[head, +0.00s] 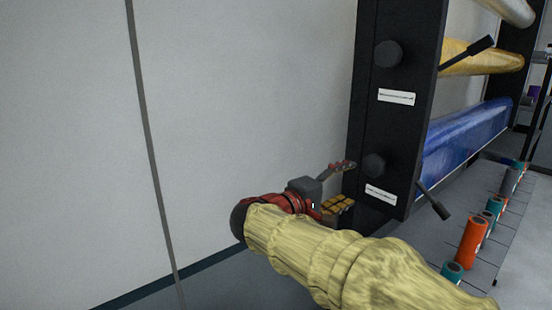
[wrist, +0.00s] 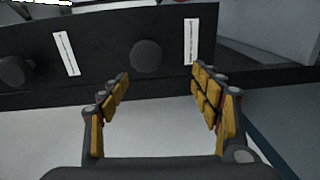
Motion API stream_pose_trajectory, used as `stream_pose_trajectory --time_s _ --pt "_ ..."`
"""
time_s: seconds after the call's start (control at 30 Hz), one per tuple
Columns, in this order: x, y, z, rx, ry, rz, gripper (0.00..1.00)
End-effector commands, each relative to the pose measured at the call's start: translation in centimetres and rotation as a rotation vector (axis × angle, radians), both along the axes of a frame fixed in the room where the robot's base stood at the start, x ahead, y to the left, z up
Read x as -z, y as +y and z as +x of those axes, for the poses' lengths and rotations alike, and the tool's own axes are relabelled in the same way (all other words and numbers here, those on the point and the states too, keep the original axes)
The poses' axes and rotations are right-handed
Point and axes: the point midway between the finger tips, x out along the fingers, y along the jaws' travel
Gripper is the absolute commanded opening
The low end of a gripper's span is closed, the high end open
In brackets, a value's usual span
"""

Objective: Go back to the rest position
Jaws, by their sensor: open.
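My gripper (head: 338,186) is at the end of my yellow-sleeved arm, low in the middle of the head view. It is open, with its fingers spread beside the black upright of the roll rack (head: 400,130). In the wrist view my gripper (wrist: 160,95) shows two yellow-padded fingers apart, with nothing between them. Beyond the fingertips is the black rack panel (wrist: 100,55) with a round black knob (wrist: 147,56). I cannot tell whether the fingers touch the rack.
The rack carries a blue roll (head: 468,138) and a yellow roll (head: 485,58), with black levers. A plain grey wall (head: 230,90) fills the left.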

Motion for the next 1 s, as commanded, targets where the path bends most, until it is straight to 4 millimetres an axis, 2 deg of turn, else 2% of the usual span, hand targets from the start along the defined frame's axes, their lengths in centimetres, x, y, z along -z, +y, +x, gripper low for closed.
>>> stream_pose_trajectory --time_s 0.07,0.17,0.3,0.5,0.73,0.9,1.0 --pt "3.2 0.1 -0.3 -0.007 0.079 0.046 0.64" --pt "8.2 0.4 -1.8 -0.015 0.201 0.143 0.64" --pt "14.3 0.6 -6.0 -0.019 0.345 0.333 0.64" --pt "20.5 1.2 -13.4 -0.001 0.461 0.641 0.64" --pt "24.4 3.4 -21.8 0.026 0.458 1.03 0.64" --pt "25.4 5.3 -27.3 0.057 0.345 1.327 0.64" --pt "25.1 5.6 -29.4 0.079 0.252 1.452 0.64"
